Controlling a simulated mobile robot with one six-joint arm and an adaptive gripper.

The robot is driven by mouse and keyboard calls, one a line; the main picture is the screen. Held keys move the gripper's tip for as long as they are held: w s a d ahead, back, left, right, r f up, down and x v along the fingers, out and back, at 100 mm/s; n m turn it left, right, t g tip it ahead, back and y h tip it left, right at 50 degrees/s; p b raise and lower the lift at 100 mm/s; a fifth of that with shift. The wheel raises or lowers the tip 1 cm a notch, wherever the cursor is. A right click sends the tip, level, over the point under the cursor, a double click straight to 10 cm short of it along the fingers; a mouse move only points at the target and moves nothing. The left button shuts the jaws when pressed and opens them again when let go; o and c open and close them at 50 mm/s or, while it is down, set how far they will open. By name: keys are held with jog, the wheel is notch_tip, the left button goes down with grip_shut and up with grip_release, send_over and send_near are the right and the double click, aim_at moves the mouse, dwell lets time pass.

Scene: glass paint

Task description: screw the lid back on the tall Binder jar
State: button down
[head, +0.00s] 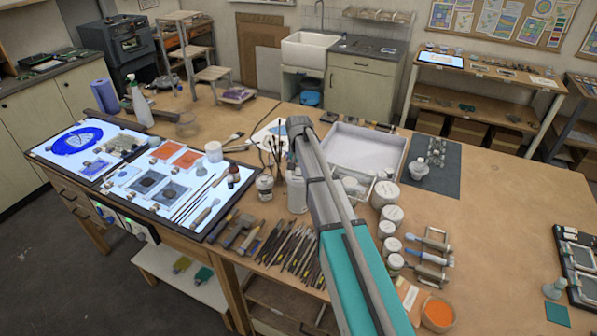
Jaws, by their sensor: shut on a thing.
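My arm (334,215) reaches up and away across the middle of the workbench, and its far joint (298,126) is near the back. My gripper is not visible, and I cannot see what it holds. White lidded jars stand right of the arm, including a larger one (384,195) by the tray and a smaller one (391,246) nearer the front. A pale, tall container (297,191) stands against the arm's left side, partly hidden. Labels are too small to read, so I cannot tell which jar is the tall Binder jar. No loose lid is clearly seen.
A white tray (405,153) lies behind the jars, with a dark mat (448,170) to its right. Brushes and tools (290,247) lie left of the arm. An orange bowl (438,313) is at the front. The bench right of the jars (505,215) is mostly clear.

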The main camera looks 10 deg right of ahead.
jog(key=shift+c, duration=1.9)
grip_release()
jog(key=o, duration=0.3)
jog(key=shift+r, duration=0.1)
jog(key=shift+r+p, duration=2.95)
jog(key=shift+p, duration=0.1)
